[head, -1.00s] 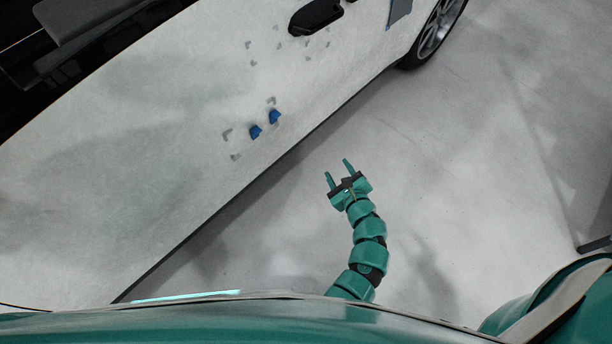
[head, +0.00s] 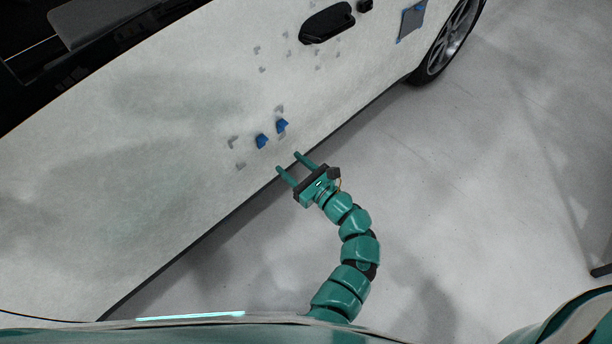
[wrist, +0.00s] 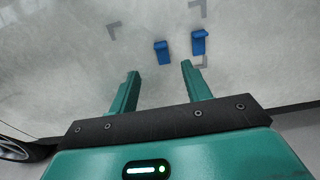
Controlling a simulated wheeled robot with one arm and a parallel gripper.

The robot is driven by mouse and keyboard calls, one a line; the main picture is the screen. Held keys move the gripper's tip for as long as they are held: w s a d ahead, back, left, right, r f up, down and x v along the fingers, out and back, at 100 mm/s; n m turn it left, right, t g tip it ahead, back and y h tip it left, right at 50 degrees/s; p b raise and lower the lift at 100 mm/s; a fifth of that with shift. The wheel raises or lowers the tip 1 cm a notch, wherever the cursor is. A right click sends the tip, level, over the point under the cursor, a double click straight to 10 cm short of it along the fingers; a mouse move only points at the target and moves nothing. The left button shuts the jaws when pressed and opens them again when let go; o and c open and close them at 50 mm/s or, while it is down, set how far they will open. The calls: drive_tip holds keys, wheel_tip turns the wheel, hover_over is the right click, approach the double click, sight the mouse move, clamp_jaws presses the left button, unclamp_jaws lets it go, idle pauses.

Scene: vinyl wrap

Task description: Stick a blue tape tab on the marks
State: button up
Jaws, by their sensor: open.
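Two blue tape tabs sit on the pale car door, a left one (head: 262,141) and a right one (head: 282,125). Grey corner marks (head: 233,141) surround them. Whether the fingertips touch the door cannot be told.
A second group of grey marks (head: 260,68) is higher on the door, near the black door handle (head: 327,22). A grey-blue patch (head: 411,22) is by the wheel (head: 452,42). The floor (head: 460,190) right of my arm is clear.

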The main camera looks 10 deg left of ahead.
drive_tip(key=x, duration=1)
drive_tip(key=shift+w+a+f+b, duration=0.1)
drive_tip(key=shift+w+a+b, duration=0.2)
drive_tip(key=shift+b, duration=0.1)
drive_tip(key=shift+c, duration=0.2)
drive_tip(key=shift+s, duration=0.1)
clamp_jaws()
drive_tip(key=shift+s+d+p, duration=0.4)
drive_tip(key=shift+d, duration=0.2)
drive_tip(key=p+v, duration=0.2)
drive_tip(key=v, duration=0.5)
idle(1.2)
